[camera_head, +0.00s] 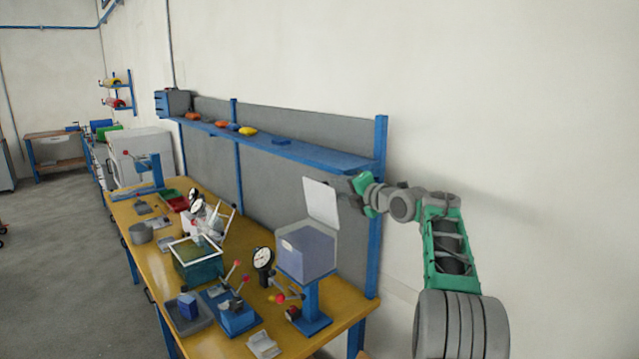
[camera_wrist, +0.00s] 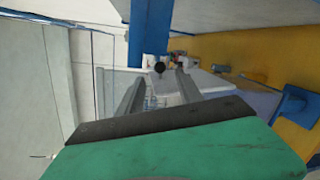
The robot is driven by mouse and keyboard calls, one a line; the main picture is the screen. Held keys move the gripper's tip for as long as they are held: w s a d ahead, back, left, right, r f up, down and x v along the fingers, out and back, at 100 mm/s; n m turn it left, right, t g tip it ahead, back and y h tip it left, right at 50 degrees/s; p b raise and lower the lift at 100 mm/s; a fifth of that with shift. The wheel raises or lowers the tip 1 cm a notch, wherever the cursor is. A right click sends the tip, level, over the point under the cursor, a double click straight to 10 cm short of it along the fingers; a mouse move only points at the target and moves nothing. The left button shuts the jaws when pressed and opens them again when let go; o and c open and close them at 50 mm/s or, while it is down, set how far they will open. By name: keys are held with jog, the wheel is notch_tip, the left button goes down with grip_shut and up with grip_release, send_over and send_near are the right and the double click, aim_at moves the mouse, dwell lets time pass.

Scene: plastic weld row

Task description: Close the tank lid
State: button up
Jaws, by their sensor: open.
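The tank (camera_head: 306,252) is a blue-grey box on a blue stand at the near right end of the bench. Its pale lid (camera_head: 321,203) stands raised, nearly upright, at the tank's back edge. My gripper (camera_head: 353,186) is just right of the lid, near its upper part. In the wrist view my gripper (camera_wrist: 157,80) is open, with its two grey fingers apart. A small dark round knob (camera_wrist: 159,67) shows between the fingertips; I cannot tell whether it touches them. The tank's bluish side (camera_wrist: 258,100) shows at the right there.
A blue shelf (camera_head: 290,148) and its post (camera_head: 380,150) stand close behind the tank and my gripper. The yellow bench (camera_head: 255,325) carries a dial gauge (camera_head: 262,260), a green tank (camera_head: 197,265) and a grey tray (camera_head: 188,315). The wall is close on the right.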

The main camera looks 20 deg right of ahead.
aim_at(326, 183)
jog(key=p+x, duration=0.4)
jog(key=x, duration=0.3)
jog(key=shift+w+a+r, duration=0.1)
jog(key=shift+w+a, duration=0.05)
jog(key=shift+w+a+f+p, duration=0.1)
jog(key=shift+w+f+p, duration=0.2)
jog(key=shift+w, duration=0.2)
grip_shut()
dwell(0.8)
